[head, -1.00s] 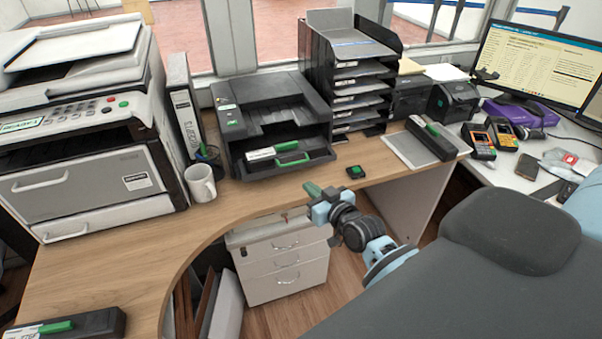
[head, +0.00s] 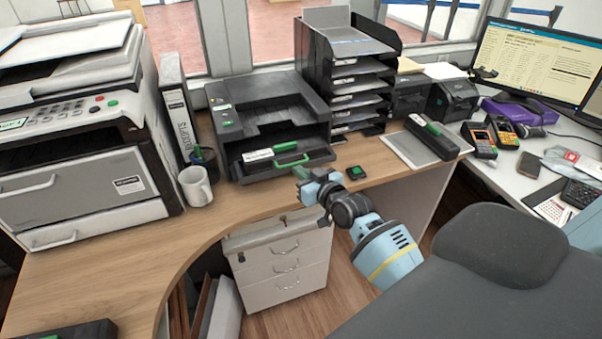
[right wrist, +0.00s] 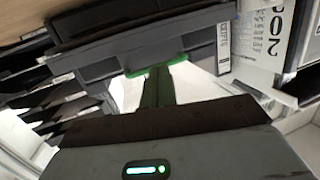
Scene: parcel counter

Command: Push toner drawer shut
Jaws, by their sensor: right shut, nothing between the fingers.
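The black printer (head: 225,122) stands on the wooden desk with its toner drawer (head: 245,170) pulled out at the front. A toner cartridge with a white label and green strip (head: 262,156) lies in the drawer, behind its green handle (head: 292,162). My right gripper (head: 301,173) is shut and empty, just in front of the handle. In the right wrist view, the closed green fingers (right wrist: 157,88) point at the green handle (right wrist: 178,66); I cannot tell whether they touch it. My left gripper is not in view.
A white mug (head: 196,186) and a pen cup (head: 206,160) stand left of the printer. A black tray stack (head: 345,75) stands to its right. A small black-green box (head: 355,172) lies near the desk edge. A grey chair (head: 505,240) is at the front right.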

